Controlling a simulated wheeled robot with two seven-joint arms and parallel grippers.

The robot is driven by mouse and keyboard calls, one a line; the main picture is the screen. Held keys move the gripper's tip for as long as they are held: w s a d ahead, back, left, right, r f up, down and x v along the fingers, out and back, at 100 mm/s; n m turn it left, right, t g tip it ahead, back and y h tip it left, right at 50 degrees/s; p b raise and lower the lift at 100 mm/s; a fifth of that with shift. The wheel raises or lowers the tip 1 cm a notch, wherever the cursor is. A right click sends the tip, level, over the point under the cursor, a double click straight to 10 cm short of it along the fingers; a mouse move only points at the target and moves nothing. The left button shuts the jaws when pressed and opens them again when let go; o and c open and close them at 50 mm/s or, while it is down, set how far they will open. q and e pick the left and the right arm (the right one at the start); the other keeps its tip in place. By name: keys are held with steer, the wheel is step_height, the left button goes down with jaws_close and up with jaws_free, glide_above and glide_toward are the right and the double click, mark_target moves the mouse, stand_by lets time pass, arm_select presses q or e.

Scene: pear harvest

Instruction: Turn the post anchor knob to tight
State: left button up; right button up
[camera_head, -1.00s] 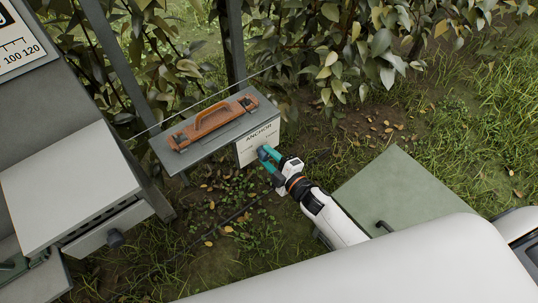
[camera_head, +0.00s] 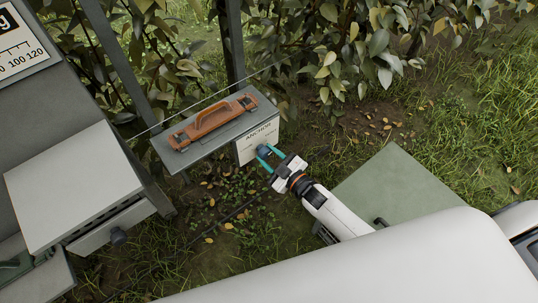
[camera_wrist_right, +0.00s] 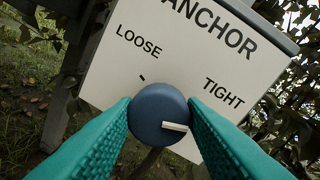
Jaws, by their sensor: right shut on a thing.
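The blue round anchor knob (camera_wrist_right: 152,108) sits on a white plate (camera_wrist_right: 180,50) marked ANCHOR, with LOOSE at left and TIGHT at right. Its white pointer bar (camera_wrist_right: 175,127) points right and slightly down, below the word TIGHT. A short dark tick shows under LOOSE; any tick near TIGHT is hidden or not visible. My right gripper (camera_head: 269,156) is shut on the knob, with one teal finger on each side of it. In the head view the knob (camera_head: 263,150) shows small at the plate's lower edge. My left gripper is not in view.
An orange-brown handled tool (camera_head: 213,120) lies on the grey shelf (camera_head: 180,158) above the plate. A grey cabinet with a drawer (camera_head: 75,185) stands at left. A green panel (camera_head: 400,180) lies at right. Dark posts and leafy branches are behind.

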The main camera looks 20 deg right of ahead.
steer(key=shift+f, duration=0.1)
stand_by(0.3)
steer(key=o, duration=1)
steer(key=b+v, duration=0.1)
steer(key=v, duration=1.1)
